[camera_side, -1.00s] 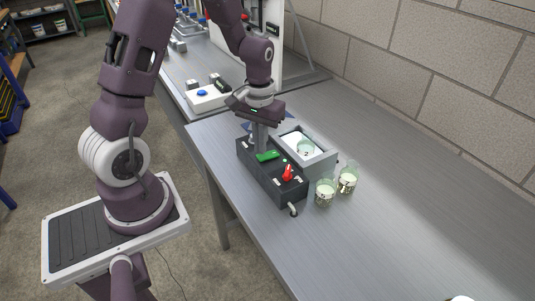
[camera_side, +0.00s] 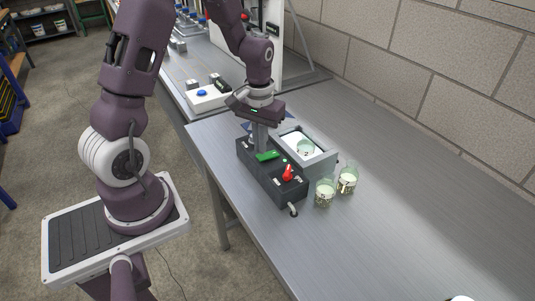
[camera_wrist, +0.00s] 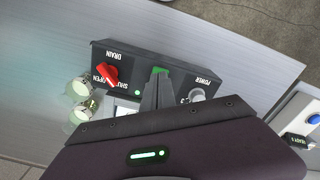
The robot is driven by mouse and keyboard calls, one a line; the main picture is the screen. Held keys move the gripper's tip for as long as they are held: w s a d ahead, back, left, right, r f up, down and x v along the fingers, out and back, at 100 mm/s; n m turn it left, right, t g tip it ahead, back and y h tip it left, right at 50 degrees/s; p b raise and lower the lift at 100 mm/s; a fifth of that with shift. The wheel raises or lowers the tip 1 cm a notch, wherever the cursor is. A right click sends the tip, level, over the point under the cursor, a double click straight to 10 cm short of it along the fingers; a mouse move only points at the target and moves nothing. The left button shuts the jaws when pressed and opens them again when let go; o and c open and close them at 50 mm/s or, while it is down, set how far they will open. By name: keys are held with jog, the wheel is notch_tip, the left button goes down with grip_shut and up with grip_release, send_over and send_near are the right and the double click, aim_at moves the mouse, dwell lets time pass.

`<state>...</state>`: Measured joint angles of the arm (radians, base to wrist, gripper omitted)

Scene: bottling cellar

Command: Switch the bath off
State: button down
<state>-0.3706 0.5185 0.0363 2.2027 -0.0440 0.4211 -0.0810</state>
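The bath (camera_side: 322,160) is a grey-rimmed basin with a beaker in it, joined to a dark control box (camera_side: 262,180) in the side view. In the wrist view the box (camera_wrist: 130,60) carries a round silver knob (camera_wrist: 197,95) beside the word POWER. A red handle (camera_wrist: 108,75) sits by the words DRAIN, OPEN and SHUT. A green part (camera_wrist: 159,70) lies between them. The knob's setting is too small to read.
Two beakers (camera_side: 325,193) (camera_side: 347,180) stand on the metal table right of the box. A white box with a blue button (camera_side: 203,92) sits on the bench behind. The table's front right is mostly clear.

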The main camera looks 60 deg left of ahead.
jog(key=shift+f, duration=1.05)
jog(key=shift+r, duration=3)
jog(key=s+d+r+m+t, duration=0.1)
jog(key=s+d+r, duration=0.15)
jog(key=r, duration=0.25)
jog(key=s+d+r+m+t, duration=0.1)
jog(key=d+r, duration=0.3)
jog(key=r, duration=0.1)
jog(key=s+d+r+m+t, duration=0.1)
jog(key=s+d+r+m, duration=0.1)
jog(key=s, duration=0.4)
jog(key=s+d+r+m+t, duration=0.2)
jog(key=s+d+r, duration=0.2)
jog(key=s, duration=0.2)
jog(key=shift+s+r+t, duration=0.3)
jog(key=shift+s+r, duration=0.1)
